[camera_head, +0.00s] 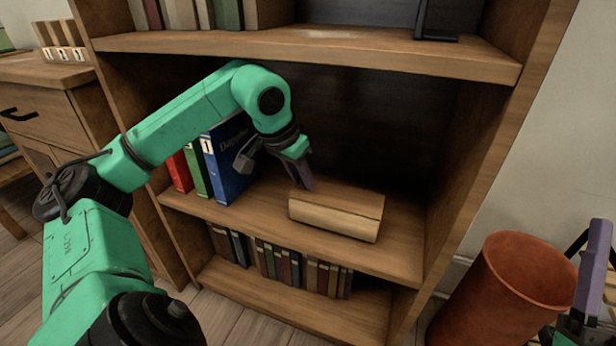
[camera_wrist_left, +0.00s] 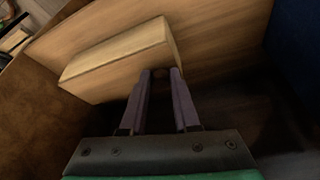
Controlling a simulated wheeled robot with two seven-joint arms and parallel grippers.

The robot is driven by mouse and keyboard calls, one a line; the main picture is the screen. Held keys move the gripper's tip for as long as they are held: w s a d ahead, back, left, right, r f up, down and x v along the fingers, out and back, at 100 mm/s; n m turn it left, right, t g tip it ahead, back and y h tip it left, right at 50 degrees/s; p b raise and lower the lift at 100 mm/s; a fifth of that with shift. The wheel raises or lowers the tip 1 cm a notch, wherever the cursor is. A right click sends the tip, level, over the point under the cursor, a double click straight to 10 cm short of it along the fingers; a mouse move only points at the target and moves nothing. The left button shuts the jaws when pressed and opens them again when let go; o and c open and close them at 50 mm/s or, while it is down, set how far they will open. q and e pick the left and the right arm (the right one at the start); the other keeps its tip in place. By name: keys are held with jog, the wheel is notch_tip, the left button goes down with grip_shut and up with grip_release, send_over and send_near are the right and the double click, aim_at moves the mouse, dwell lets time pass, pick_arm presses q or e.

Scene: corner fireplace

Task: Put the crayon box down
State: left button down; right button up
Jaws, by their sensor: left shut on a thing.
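The crayon box (camera_head: 335,213) is a long, light wooden box lying on the middle shelf (camera_head: 275,225) of the bookcase, toward its front right. It also shows in the left wrist view (camera_wrist_left: 118,62), with its underside along the shelf board. My left gripper (camera_head: 308,186) reaches in from the left to the box's back left part. In the left wrist view its two purple fingers (camera_wrist_left: 160,74) close at the box's edge with a narrow gap between them. The exact contact is partly hidden. My right gripper (camera_head: 590,270) shows only in part at the right edge.
A blue book (camera_head: 228,160), a green one and a red one stand to the left of the box on the same shelf. Several books (camera_head: 280,266) fill the shelf below. The shelf is bare right of the box. A terracotta bin (camera_head: 515,292) stands at lower right.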

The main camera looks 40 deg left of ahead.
pick_arm(q)
jog(key=shift+w+p, duration=0.4)
jog(key=shift+p, duration=0.25)
jog(key=shift+w+d+r+p, duration=0.1)
jog(key=shift+w+p, duration=0.4)
jog(key=shift+p, duration=0.2)
pick_arm(e)
jog(key=s+a+f+m+g+h, duration=0.2)
jog(key=f+g, duration=0.7)
jog(key=f, duration=1.8)
pick_arm(q)
jog(key=shift+f+b, duration=0.75)
jog(key=shift+f, duration=0.1)
pick_arm(e)
jog(key=w+r+t, duration=0.4)
jog(key=r+t, duration=0.1)
jog(key=r, duration=0.8)
jog(key=shift+w+r+h, duration=0.2)
jog(key=shift+h, duration=0.2)
pick_arm(q)
jog(key=c, duration=0.6)
grip_release()
jog(key=shift+c, duration=0.2)
pick_arm(e)
jog(key=shift+r, duration=0.2)
pick_arm(q)
jog(key=shift+r, duration=0.15)
